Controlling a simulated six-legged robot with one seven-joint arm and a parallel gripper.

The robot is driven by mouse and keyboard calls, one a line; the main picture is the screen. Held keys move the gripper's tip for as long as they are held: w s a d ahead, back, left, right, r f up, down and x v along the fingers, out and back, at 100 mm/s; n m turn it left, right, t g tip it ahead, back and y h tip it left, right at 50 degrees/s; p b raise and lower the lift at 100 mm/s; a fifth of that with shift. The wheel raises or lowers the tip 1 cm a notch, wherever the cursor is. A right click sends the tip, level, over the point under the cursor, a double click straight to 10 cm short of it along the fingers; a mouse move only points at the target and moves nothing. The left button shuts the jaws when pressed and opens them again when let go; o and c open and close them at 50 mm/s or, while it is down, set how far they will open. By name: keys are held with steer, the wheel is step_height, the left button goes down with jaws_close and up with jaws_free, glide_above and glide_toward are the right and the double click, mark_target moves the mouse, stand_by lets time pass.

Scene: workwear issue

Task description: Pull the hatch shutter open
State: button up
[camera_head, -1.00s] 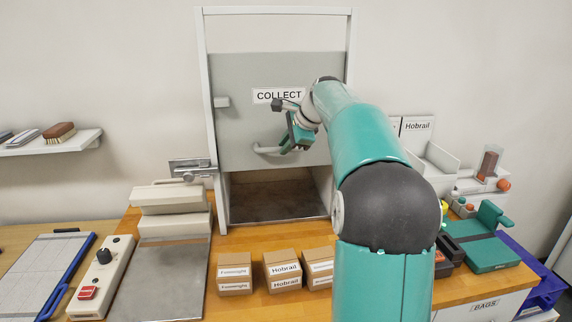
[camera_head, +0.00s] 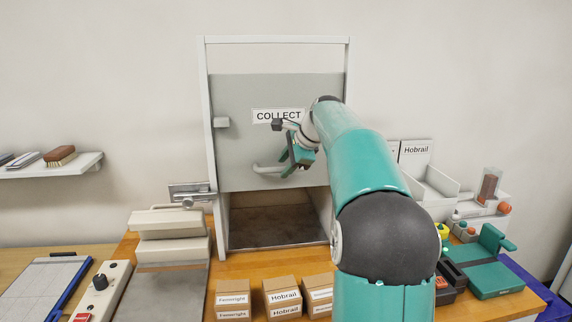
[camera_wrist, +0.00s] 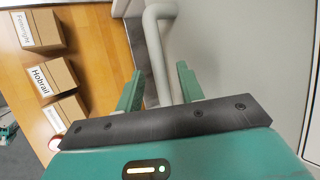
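The grey hatch shutter (camera_head: 240,145) with a COLLECT sign hangs in a white frame in the head view. It is partly raised, with an open gap below it. Its pale bar handle (camera_head: 266,169) is near its lower edge. My gripper (camera_head: 297,158) is at the right part of this handle. In the wrist view, the handle (camera_wrist: 157,55) runs between the two green fingers (camera_wrist: 160,88), one on each side.
Small labelled boxes (camera_head: 282,296) stand on the wooden counter in front of the hatch. A metal latch (camera_head: 192,192) sits at the frame's left foot. A pale press-like device (camera_head: 168,222) stands to the left, and a green device (camera_head: 488,262) to the right. The dark hatch floor (camera_head: 275,228) is clear.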

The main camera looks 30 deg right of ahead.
steer(key=v, duration=1.3)
steer(key=shift+s+r, duration=0.2)
steer(key=shift+r, duration=0.05)
steer(key=s+a+f+n+g, duration=0.1)
steer(key=s+a+f+n, duration=0.2)
steer(key=a, duration=0.4)
steer(key=s+a+f+n, duration=0.3)
steer(key=a+n, duration=0.1)
steer(key=a, duration=0.4)
steer(key=s+a+f+n+g, duration=0.1)
steer(key=s+a+f+n, duration=0.2)
steer(key=a, duration=0.4)
steer(key=s+a+f+n, duration=0.5)
steer(key=s+f, duration=0.2)
steer(key=f, duration=0.1)
steer(key=s+a+f+n+h, duration=0.1)
steer(key=s+a+f+n, duration=0.3)
steer(key=s+f+n, duration=0.2)
steer(key=shift+s+a+f+n+h, duration=0.3)
steer(key=shift+s+a+f, duration=0.1)
steer(key=shift+s+f, duration=0.4)
